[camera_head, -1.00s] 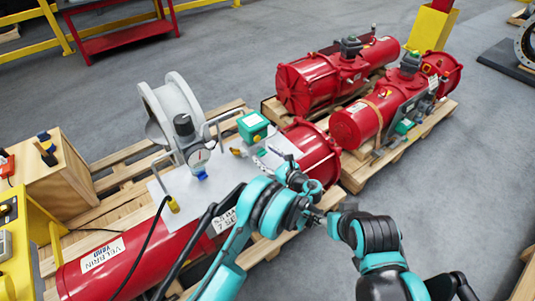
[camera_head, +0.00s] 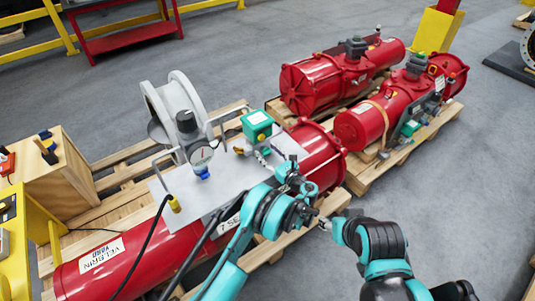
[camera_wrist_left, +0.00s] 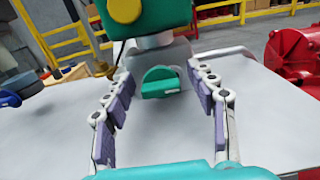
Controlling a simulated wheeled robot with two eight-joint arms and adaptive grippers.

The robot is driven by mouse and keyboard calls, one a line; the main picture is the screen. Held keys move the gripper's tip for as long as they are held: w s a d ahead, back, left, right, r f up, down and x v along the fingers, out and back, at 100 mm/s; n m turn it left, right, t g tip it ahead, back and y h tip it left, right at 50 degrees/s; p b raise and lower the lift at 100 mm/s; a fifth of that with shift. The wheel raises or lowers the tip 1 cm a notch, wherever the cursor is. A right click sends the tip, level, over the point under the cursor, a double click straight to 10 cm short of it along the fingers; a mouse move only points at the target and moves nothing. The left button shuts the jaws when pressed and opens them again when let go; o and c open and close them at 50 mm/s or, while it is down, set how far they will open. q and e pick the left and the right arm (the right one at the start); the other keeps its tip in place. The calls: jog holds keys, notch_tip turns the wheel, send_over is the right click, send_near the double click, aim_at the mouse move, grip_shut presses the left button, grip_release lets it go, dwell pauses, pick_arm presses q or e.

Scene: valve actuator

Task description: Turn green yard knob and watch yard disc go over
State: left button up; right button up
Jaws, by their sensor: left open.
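The green knob (camera_wrist_left: 160,82) sits on the grey plate under a green box (camera_wrist_left: 152,18) in the left wrist view. My left gripper (camera_wrist_left: 165,108) is open, with its purple-padded fingers on either side of the knob and gaps to both. The yellow disc also shows in the left wrist view (camera_wrist_left: 125,8). My left gripper (camera_head: 283,168) is just right of and below the box. My right gripper (camera_head: 324,223) is small, and its jaw state is unclear.
A pressure gauge and regulator (camera_head: 192,140) stand left of the green box, beside a grey flanged wheel (camera_head: 178,105). The plate lies over a red cylinder (camera_head: 120,260) on a wooden pallet. More red actuators (camera_head: 335,75) lie on a pallet at the back right.

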pick_arm(q)
jog(key=c, duration=1.2)
jog(key=shift+n, duration=0.3)
jog(key=shift+s+a+n, duration=0.1)
jog(key=shift+a+n, duration=0.05)
jog(key=shift+n, duration=2.95)
jog(key=o, duration=1.2)
